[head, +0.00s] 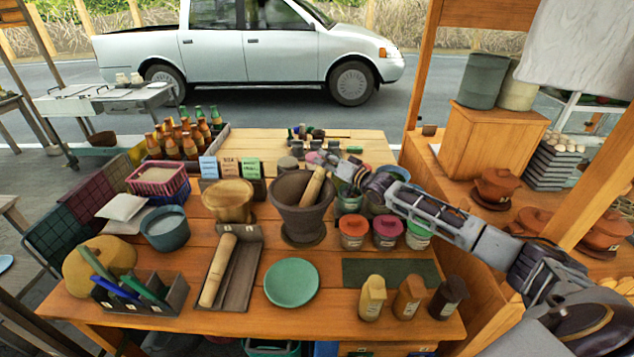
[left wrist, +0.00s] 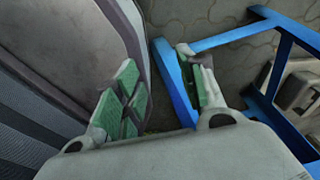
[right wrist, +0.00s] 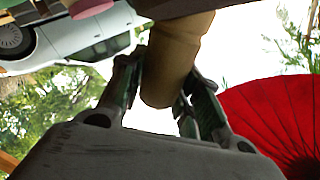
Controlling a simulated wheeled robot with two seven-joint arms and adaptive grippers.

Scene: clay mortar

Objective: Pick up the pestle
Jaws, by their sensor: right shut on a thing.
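The dark clay mortar (head: 302,215) stands on the wooden table. The light wooden pestle (head: 313,187) leans in it, its lower end hidden inside the bowl and its upper end tilted to the right. My right gripper (head: 327,162) is at the pestle's upper end. In the right wrist view the rounded end of the pestle (right wrist: 170,70) sits between the fingers of my right gripper (right wrist: 160,88), which is shut on it. My left gripper (left wrist: 158,92) shows only in the left wrist view, open and empty, beside a blue frame and away from the table.
A wooden mortar (head: 228,200) stands left of the clay one. A second wooden pestle (head: 217,270) lies in a dark tray (head: 241,280). A green plate (head: 291,283) is in front. Lidded jars (head: 387,232) stand close on the right, under my right arm. Bottles (head: 190,140) stand at back left.

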